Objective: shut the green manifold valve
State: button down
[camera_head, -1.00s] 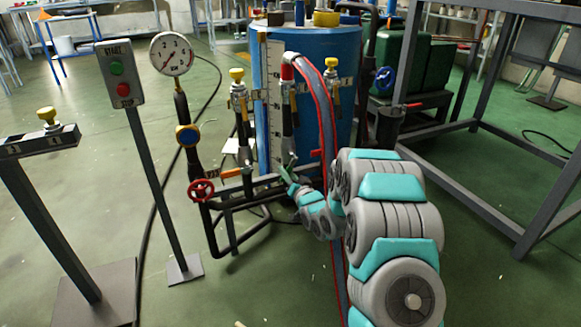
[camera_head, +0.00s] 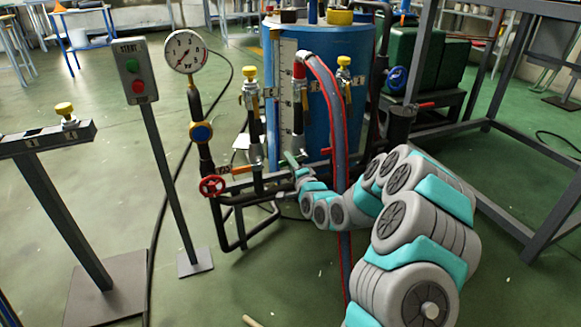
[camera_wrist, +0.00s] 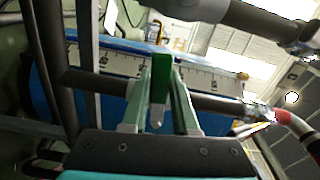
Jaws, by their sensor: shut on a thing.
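The green manifold valve handle (camera_wrist: 161,78) stands between my gripper's two fingers in the wrist view, in front of a dark pipe. My gripper (camera_wrist: 160,88) is shut on it. In the head view my gripper (camera_head: 297,166) is small, at the manifold's pipework in front of the blue tank. A bit of the green handle (camera_head: 290,158) shows there beside the fingertips. The valve body is mostly hidden, so I cannot tell the handle's exact angle to its pipe.
A red and grey hose (camera_head: 334,110) hangs close beside my wrist. An orange lever (camera_head: 238,169), a red handwheel (camera_head: 212,186) and a pressure gauge (camera_head: 185,50) are to the left. The blue tank (camera_head: 345,100) stands behind. A grey frame (camera_head: 500,205) stands at right.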

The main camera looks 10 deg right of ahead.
jog(key=shift+r+m+b, duration=0.3)
jog(key=shift+r+m, duration=0.15)
jog(key=shift+m, duration=0.45)
jog(key=shift+d, duration=0.1)
jog(key=c, duration=0.7)
grip_release()
jog(key=shift+v, duration=3.95)
